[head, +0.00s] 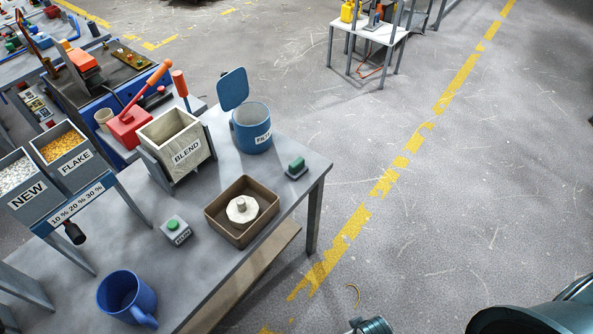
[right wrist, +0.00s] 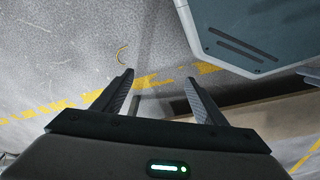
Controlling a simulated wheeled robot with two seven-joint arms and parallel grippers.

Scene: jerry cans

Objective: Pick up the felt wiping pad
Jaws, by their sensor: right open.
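A small green block on a flat grey base (head: 297,168) sits near the right corner of the grey workbench (head: 205,240); it looks like the felt wiping pad, though its material is too small to tell. My right gripper (right wrist: 158,77) is open and empty in the right wrist view, with bare floor showing between its fingers. The pad is not seen in that view. In the head view, parts of my arm show at the bottom right, away from the bench. My left gripper is not in view.
Left of the pad stand a brown tray (head: 216,221) holding a pale knobbed piece, a blue lidded pot (head: 250,136), and the BLEND box (head: 186,157). A green-button box (head: 176,230) and blue mug (head: 121,293) stand nearer. Floor right of the bench is clear.

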